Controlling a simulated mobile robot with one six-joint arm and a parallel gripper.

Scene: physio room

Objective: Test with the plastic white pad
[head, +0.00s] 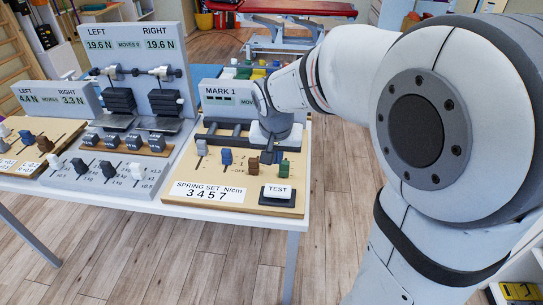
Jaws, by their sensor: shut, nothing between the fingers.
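The white pad (277,193), labelled TEST, lies in a dark frame at the front right corner of the wooden board (225,210) on the table. My gripper (268,158) points down above the board, behind the pad and close to the green knob (283,168). It is shut and holds nothing. It looks apart from the pad. My wrist hides part of the board's back and the display's right side.
Grey, blue and brown knobs (226,157) stand in a row left of my gripper. A display reading MARK 1 (220,97) stands behind. A two-column weight device (140,80) stands left. Open floor (335,180) lies right of the table.

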